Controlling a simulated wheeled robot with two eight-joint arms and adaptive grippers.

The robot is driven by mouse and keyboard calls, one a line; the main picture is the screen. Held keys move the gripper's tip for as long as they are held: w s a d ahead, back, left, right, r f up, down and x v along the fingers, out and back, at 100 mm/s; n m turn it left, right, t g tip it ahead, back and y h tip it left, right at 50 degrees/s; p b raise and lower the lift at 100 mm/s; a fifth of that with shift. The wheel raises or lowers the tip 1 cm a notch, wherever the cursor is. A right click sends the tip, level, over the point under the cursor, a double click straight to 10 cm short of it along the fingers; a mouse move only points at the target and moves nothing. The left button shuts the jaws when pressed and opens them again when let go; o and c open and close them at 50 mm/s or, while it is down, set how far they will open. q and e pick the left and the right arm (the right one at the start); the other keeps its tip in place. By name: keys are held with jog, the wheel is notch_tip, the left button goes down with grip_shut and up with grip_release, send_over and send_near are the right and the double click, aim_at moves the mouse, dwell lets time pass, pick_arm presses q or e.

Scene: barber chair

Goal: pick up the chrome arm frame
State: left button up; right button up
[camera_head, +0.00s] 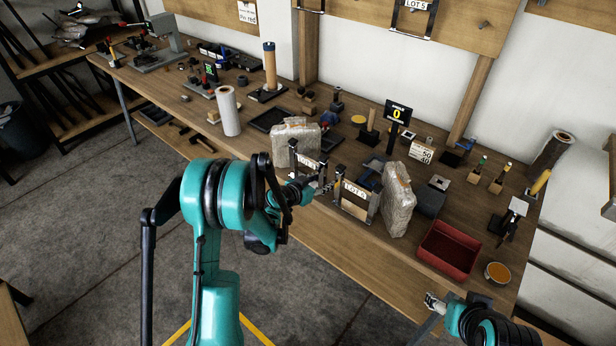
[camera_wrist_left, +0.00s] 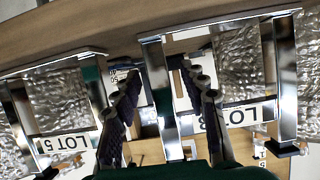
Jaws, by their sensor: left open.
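Two chrome arm frames with white LOT tags stand at the bench's front edge in the head view, the left one (camera_head: 293,154) and the right one (camera_head: 338,188). In the left wrist view one frame (camera_wrist_left: 20,110) with a LOT 5 tag is at left, and another (camera_wrist_left: 288,75) with a partly hidden LOT tag is at right. My left gripper (camera_head: 320,187) is by the frames; it also shows in the left wrist view (camera_wrist_left: 163,105), open. A chrome upright of the right-hand frame shows between its fingers; contact cannot be told. My right gripper (camera_head: 434,302) is at lower right, its jaws unclear.
Plastic-wrapped blocks (camera_head: 397,205) stand beside the frames. A red tray (camera_head: 447,250) and an orange-topped tin (camera_head: 497,272) are at the bench's right end. A white roll (camera_head: 228,111) stands to the left. The crowded wooden bench (camera_head: 180,92) leaves little free room.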

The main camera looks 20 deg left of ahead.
aim_at(321, 159)
pick_arm(q)
jog(key=shift+w+f, duration=0.15)
jog(key=shift+w, duration=0.15)
grip_shut()
notch_tip(321, 159, up, 10)
jog(key=p, duration=0.4)
